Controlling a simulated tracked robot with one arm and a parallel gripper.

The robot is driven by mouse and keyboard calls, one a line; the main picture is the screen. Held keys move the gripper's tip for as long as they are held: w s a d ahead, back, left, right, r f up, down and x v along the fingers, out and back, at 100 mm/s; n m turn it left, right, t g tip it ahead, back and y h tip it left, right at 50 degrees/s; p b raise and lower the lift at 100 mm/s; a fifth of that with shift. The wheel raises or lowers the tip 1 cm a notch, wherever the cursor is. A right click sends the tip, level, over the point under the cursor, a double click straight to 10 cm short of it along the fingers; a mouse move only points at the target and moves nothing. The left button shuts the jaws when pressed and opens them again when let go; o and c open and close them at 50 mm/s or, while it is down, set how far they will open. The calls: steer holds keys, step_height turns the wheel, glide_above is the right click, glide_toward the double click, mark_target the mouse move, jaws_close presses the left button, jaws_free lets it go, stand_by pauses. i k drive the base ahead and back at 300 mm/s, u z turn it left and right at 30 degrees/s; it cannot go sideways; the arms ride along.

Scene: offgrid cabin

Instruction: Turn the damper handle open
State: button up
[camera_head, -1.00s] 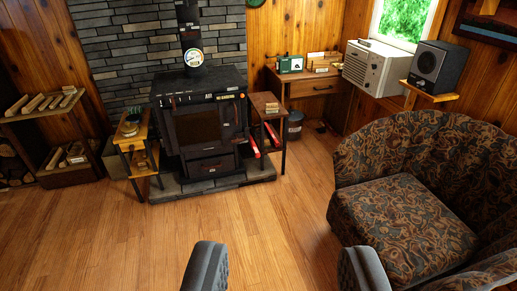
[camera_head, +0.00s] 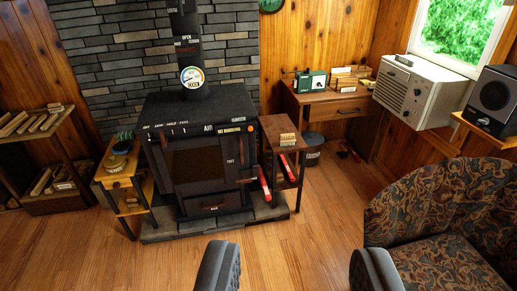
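The black wood stove (camera_head: 205,150) stands ahead against the grey stone wall, with its stovepipe (camera_head: 186,25) rising from the top. The pipe carries a round gauge (camera_head: 192,77) and small labels, one reading "OPEN". A small reddish part (camera_head: 188,42) shows on the pipe beside the labels; it may be the damper handle, but it is too small to tell its position. My gripper (camera_head: 295,272) shows at the bottom edge, its two dark fingers wide apart with nothing between them. It is well short of the stove.
A patterned armchair (camera_head: 425,225) fills the lower right. A small side table (camera_head: 122,180) stands left of the stove and a narrow stand (camera_head: 283,150) right of it. A stone hearth (camera_head: 215,226) borders the stove. The wooden floor (camera_head: 150,265) in front is clear.

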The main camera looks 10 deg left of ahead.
mark_target(186, 50)
steer(key=u, duration=0.2)
steer(key=i, duration=1.3)
steer(key=u, duration=0.55)
steer(key=i, duration=1.55)
steer(key=u, duration=0.35)
